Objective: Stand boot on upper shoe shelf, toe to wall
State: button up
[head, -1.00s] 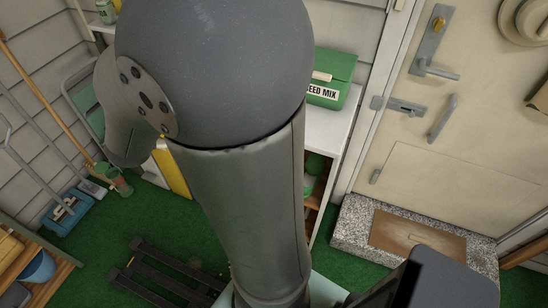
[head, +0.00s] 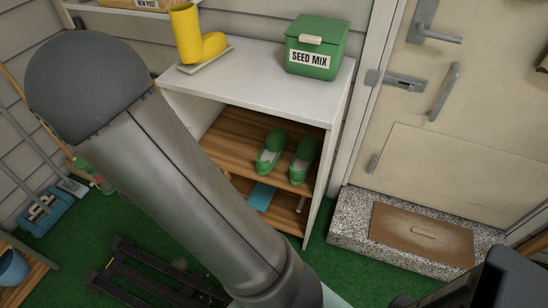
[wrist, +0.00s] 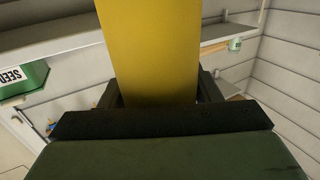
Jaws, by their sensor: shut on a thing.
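In the wrist view, my gripper (wrist: 160,112) is shut on a tall yellow boot part (wrist: 150,50), which looks like the shaft; its toe and foot are not seen. In the head view my gripper and the held boot are not visible. Another yellow boot (head: 186,35) stands upright on a grey tray (head: 207,62) on the cabinet top, toe to the right. The upper shoe shelf (head: 236,132) is wooden, inside the open white cabinet. A pair of green shoes (head: 270,152) stands on its right part. My arm covers the cabinet's lower left.
A green seed mix box (head: 316,45) stands on the cabinet top; it also shows in the wrist view (wrist: 22,80). A blue item (head: 261,196) lies on the lower shelf (head: 285,212). A stone step (head: 349,230) and door are at right. The upper shelf's visible left part is bare.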

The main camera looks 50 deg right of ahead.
jog(key=s+d+f+m+g+h+b, duration=0.2)
jog(key=d+f+m+g+b, duration=0.15)
jog(key=f+b, duration=0.25)
jog(key=s+d+f+m+g+h+b, duration=0.2)
jog(key=d+f+g+h+b, duration=0.15)
jog(key=f+b, duration=0.3)
jog(key=f+b+x, duration=0.1)
jog(key=b+x, duration=0.4)
jog(key=x, duration=1.4)
notch_tip(320, 180, down, 6)
jog(key=d+b, duration=0.1)
jog(key=b, duration=0.3)
jog(key=shift+w+d+f+y, duration=0.2)
jog(key=shift+d+y, duration=0.15)
jog(key=shift+f, duration=0.1)
jog(key=shift+f, duration=0.2)
jog(key=o, duration=1.7)
